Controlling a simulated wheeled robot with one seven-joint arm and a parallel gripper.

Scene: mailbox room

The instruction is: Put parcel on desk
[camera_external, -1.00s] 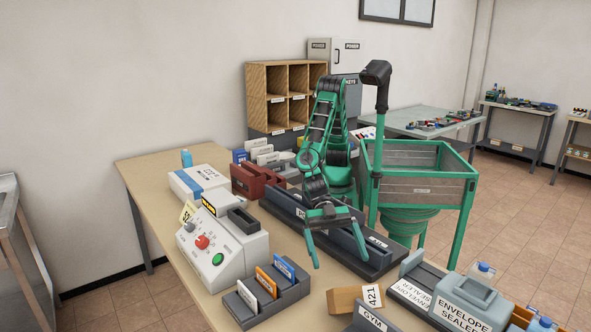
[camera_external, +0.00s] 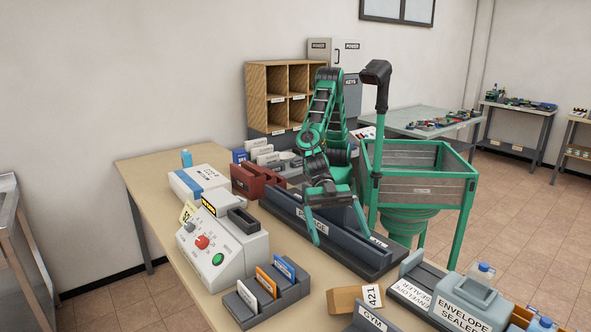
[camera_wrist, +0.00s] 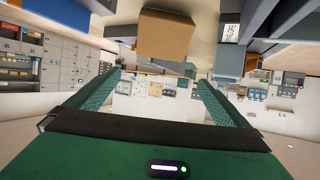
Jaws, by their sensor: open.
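A brown cardboard parcel (camera_external: 345,300) with a white 421 label lies on the desk (camera_external: 172,240), near its front in the external view. A brown box, apparently this parcel, shows at the top of the upside-down wrist view (camera_wrist: 167,35), ahead of my fingers. My gripper (camera_external: 342,238) hangs over the long dark sorter tray, behind and apart from the parcel. Its two green fingers are spread. Nothing is between them in the wrist view (camera_wrist: 157,75).
The dark sorter tray (camera_external: 312,228) lies below my gripper. A white machine with buttons (camera_external: 222,250) and a card rack (camera_external: 265,295) stand left of the parcel. The envelope sealer (camera_external: 468,300) is to its right, and a GYM-labelled holder (camera_external: 372,318) in front.

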